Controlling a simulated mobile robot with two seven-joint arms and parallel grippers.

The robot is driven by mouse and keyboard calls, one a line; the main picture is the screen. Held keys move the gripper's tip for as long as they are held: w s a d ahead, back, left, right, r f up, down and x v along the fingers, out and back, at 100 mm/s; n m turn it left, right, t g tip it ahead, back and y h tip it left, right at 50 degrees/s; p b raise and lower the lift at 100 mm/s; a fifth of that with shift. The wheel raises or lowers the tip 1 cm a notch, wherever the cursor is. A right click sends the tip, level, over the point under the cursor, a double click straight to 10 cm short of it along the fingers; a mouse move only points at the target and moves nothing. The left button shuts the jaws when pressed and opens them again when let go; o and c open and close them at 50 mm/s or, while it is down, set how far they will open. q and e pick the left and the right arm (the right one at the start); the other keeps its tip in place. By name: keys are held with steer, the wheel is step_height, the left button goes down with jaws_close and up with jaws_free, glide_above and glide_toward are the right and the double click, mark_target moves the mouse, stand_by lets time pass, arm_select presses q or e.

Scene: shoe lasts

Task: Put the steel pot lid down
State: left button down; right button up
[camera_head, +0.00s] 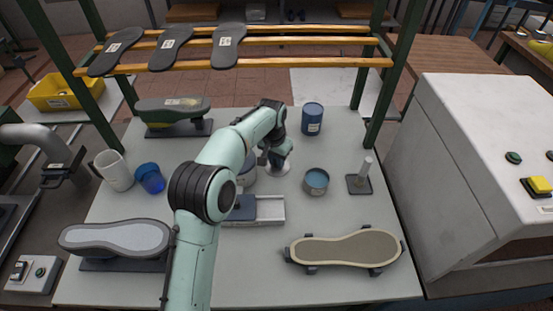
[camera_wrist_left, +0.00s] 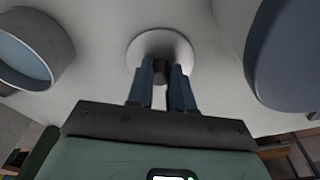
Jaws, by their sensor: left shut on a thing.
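The steel pot lid (camera_wrist_left: 148,43) is a pale round disc with a dark knob (camera_wrist_left: 160,70) in the left wrist view. My left gripper (camera_wrist_left: 161,82) is shut on the knob, one blue-grey finger on each side. In the head view the lid (camera_head: 277,169) shows only in part under my left gripper (camera_head: 271,160), near the middle of the white table. I cannot tell whether it touches the tabletop. A grey pot (camera_head: 247,174) stands just left of it, partly hidden by my arm. My right gripper is not in view.
A post on a dark base (camera_head: 359,184) is further right. A shoe sole on a stand (camera_head: 345,248) lies at the front right of the white table (camera_head: 330,217).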

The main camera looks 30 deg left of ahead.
mark_target(274, 170)
arm_select(q)
steer(key=c, duration=1)
jaws_free()
steer(key=shift+f, duration=0.1)
steer(key=r, duration=0.4)
steer(key=s+r+p, duration=0.1)
steer(key=r, duration=0.3)
steer(key=r+p, duration=0.1)
steer(key=r, duration=0.3)
steer(key=shift+s+r, duration=0.15)
steer(key=shift+s, duration=0.1)
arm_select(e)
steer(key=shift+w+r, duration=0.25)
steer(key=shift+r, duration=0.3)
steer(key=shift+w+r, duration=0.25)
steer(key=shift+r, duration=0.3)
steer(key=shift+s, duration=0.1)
